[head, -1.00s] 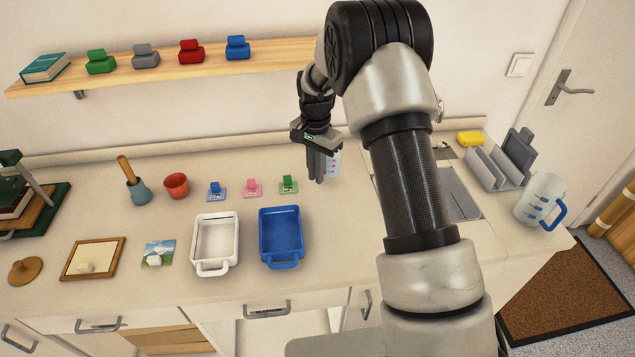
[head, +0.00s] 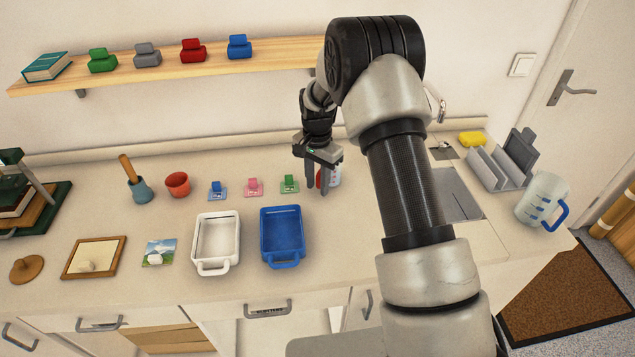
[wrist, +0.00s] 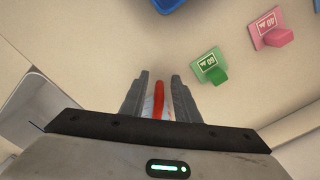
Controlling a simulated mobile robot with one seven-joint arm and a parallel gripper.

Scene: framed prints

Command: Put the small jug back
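The small jug (head: 336,177) is whitish and clear with a red handle. It is on the counter at the back, right of the green card, and my gripper hides part of it. My gripper (head: 316,188) points down at the jug's left side. Its two fingers are spread apart on either side of the red handle. In the wrist view, the red handle (wrist: 158,100) lies between the fingers of my gripper (wrist: 160,78), with gaps beside it.
A larger jug with a blue handle (head: 541,201) stands at the counter's right end. A blue tray (head: 282,252) and a white tray (head: 204,262) lie in front. Green (head: 289,184), pink (head: 253,188) and blue (head: 217,191) cards with clips are left of my gripper.

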